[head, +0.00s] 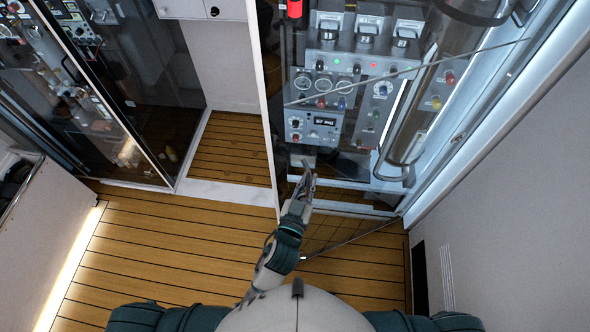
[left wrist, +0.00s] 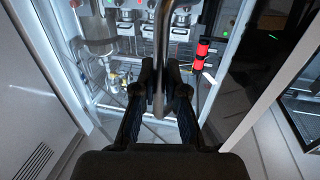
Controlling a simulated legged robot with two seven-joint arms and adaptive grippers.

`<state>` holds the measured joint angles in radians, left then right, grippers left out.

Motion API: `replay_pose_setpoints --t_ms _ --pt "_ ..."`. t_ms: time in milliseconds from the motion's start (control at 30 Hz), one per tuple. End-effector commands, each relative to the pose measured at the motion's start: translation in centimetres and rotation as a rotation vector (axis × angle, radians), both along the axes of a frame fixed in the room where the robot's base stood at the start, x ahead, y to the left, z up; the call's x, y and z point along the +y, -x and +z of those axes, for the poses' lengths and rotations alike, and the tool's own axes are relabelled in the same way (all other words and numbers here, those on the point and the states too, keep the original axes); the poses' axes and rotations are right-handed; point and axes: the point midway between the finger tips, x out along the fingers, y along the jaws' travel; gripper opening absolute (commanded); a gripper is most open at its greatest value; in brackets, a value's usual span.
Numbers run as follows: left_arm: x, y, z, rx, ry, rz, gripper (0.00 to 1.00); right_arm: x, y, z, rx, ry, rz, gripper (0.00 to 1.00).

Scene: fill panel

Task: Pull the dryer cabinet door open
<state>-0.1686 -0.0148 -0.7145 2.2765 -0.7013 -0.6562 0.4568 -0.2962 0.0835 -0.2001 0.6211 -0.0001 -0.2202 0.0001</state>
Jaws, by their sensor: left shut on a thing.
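The dryer cabinet (head: 415,205) stands at centre right in the head view, with a pale frame and equipment inside. A clear door panel (head: 345,232) seems to stand ajar, its thin lower edge slanting out over the floor from the right side. My left gripper (head: 306,172) is at the panel's left side, in front of the cabinet. In the left wrist view my left gripper (left wrist: 161,92) is shut around a grey upright handle bar (left wrist: 162,40). The door's outline is hard to see through the glass. My right gripper is not in view.
A control panel (head: 325,125) with knobs and gauges is inside the cabinet. Red cylinders (left wrist: 199,55) show at right in the wrist view. Another glass-fronted cabinet (head: 150,110) stands at left. A white wall (head: 510,220) is close on the right. The wooden floor (head: 150,260) is clear at left.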

Motion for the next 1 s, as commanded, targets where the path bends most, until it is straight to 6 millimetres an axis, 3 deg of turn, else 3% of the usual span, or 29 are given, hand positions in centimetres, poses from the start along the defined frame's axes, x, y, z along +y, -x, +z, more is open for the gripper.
replay_pose_setpoints --t_ms 200,533,600,667,1000 --pt "-0.8 1.03 0.1 -0.003 0.002 -0.003 0.0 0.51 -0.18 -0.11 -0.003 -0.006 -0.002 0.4" --pt "-0.86 1.08 0.13 -0.003 0.002 -0.004 0.0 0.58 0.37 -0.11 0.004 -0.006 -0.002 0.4" --pt "-0.85 1.08 0.12 -0.003 0.002 -0.004 0.26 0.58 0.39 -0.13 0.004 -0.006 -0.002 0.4" --pt "-0.85 1.08 0.09 -0.002 0.002 -0.004 0.37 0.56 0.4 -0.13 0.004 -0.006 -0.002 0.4" --pt "-0.84 1.04 0.37 -0.001 0.001 -0.003 0.37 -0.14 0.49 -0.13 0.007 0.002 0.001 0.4"
